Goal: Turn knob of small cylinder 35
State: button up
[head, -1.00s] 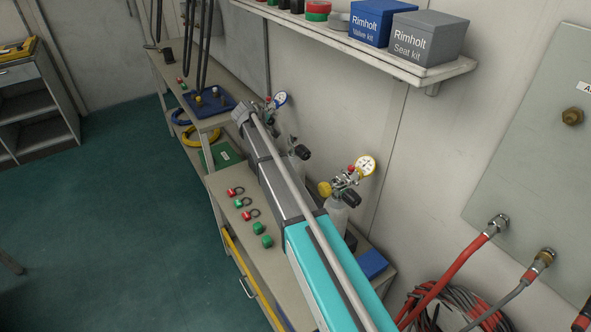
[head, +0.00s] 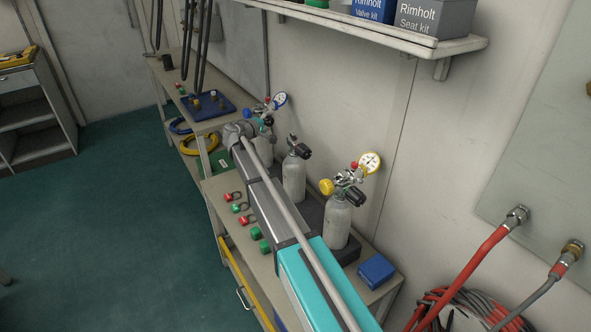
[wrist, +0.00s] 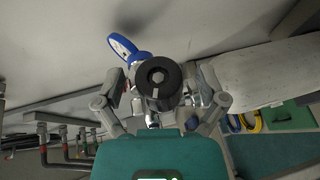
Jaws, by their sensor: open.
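Several small grey cylinders stand along the bench: one with a yellow regulator and white gauge (head: 338,222), a middle one with a black knob (head: 294,178), and a far one with a blue-rimmed gauge (head: 280,99). No number 35 is readable. My gripper (head: 240,131) is at the far, blue-gauge cylinder, partly hidden by my arm. In the wrist view a round black knob (wrist: 158,78) sits between the spread fingers of my gripper (wrist: 163,88), with gaps visible beside it. The blue gauge (wrist: 122,46) shows behind it. Contact cannot be told.
A wall shelf (head: 400,38) with boxes overhangs the bench. Red and green shackles and caps (head: 248,220) lie along the bench's front edge. A blue box (head: 376,271) sits at the near end. A blue tray (head: 208,105) lies farther back. The green floor is clear at left.

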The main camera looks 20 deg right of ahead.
jog(key=shift+f+b, duration=0.25)
jog(key=shift+b, duration=0.1)
jog(key=p+v, duration=0.2)
jog(key=v, duration=1.2)
jog(key=s+d+m+g+y+p, duration=0.1)
jog(key=s+d+g+y+p, duration=0.1)
jog(key=s+d+p, duration=0.2)
jog(key=s+d+m+g+y+p, duration=0.2)
jog(key=s+d+g+p, duration=0.1)
jog(key=s, duration=0.7)
jog(key=s+d+r+m+g+y+p, duration=0.1)
jog(key=s+d+m+g+p, duration=0.1)
jog(key=s+d+p, duration=0.3)
jog(key=shift+s+d+g+y+p, duration=0.2)
jog(key=shift+s+g+y+p, duration=0.3)
jog(key=shift+s+p, duration=0.8)
jog(key=shift+r, duration=0.15)
